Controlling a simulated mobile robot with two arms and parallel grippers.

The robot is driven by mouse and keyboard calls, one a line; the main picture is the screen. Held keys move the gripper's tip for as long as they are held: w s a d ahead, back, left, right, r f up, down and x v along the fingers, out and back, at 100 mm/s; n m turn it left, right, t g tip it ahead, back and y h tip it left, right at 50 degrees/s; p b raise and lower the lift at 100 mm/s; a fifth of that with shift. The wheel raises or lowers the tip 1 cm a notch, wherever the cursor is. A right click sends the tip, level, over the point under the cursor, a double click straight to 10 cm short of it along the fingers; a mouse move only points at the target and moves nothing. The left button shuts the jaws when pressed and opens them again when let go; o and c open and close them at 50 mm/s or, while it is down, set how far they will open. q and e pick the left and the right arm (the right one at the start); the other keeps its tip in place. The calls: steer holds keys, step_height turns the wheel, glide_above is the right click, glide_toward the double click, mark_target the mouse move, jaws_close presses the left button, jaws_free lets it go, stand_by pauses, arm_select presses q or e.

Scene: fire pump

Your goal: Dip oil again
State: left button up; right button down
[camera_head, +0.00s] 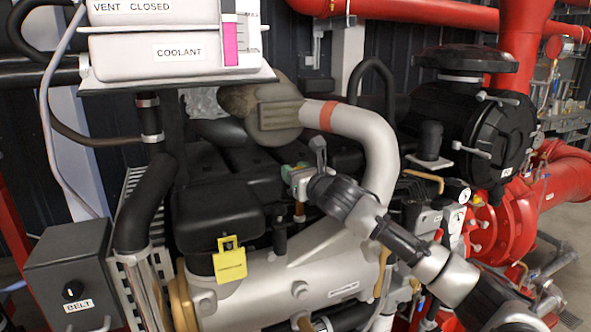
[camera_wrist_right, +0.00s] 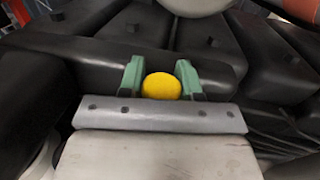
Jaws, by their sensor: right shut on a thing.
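My right gripper (camera_head: 293,176) reaches in from the lower right over the engine, with its fingers beside the black engine covers. In the right wrist view its two green fingers (camera_wrist_right: 160,76) are shut on a round yellow knob (camera_wrist_right: 161,87), which looks like the dipstick handle. Any rod below the knob is hidden by the gripper. In the head view the knob cannot be made out clearly. The engine (camera_head: 320,262) has a grey block with black covers (camera_head: 215,212) on top. My left gripper is not in view.
A silver exhaust pipe (camera_head: 365,135) curves close behind the right gripper. The white coolant tank (camera_head: 155,52) stands at upper left. A yellow tag (camera_head: 230,262) hangs on the engine front. A grey box marked BELT (camera_head: 70,270) is at lower left. Red pipes (camera_head: 510,225) fill the right.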

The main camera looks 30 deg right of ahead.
step_height(320, 180, down, 4)
steer(key=shift+r+b, duration=0.25)
steer(key=shift+b, duration=0.05)
steer(key=c, duration=0.9)
jaws_free()
steer(key=shift+r, duration=0.1)
steer(key=s+b, duration=0.1)
steer(key=s, duration=0.6)
steer(key=s+d+b, duration=0.1)
steer(key=s, duration=0.2)
steer(key=shift+s+b, duration=0.35)
